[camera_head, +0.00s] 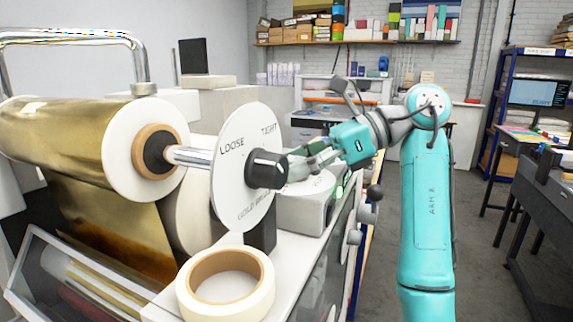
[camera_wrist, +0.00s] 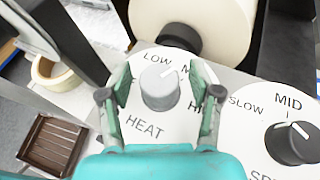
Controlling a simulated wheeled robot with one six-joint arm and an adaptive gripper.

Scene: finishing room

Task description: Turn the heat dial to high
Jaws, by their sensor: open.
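The heat dial (camera_wrist: 158,90) is a grey round knob on a white plate marked LOW, HEAT, and partly covered MID and HIGH labels. Its white pointer line points up and right, toward the MID label. My gripper (camera_wrist: 160,86) is open, with one finger on each side of the knob and a visible gap at both sides. In the head view my gripper (camera_head: 308,162) reaches down over the grey control box (camera_head: 302,218), whose white dial plate (camera_head: 318,185) partly shows. The heat knob is not clearly visible there.
A black speed knob (camera_wrist: 292,143) stands right of the heat dial. A large white LOOSE/TIGHT disc (camera_head: 232,185) with a black knob (camera_head: 266,169) stands close left of my gripper. A tape roll (camera_head: 226,285) lies in front; a brown tray (camera_wrist: 53,144) is lower left.

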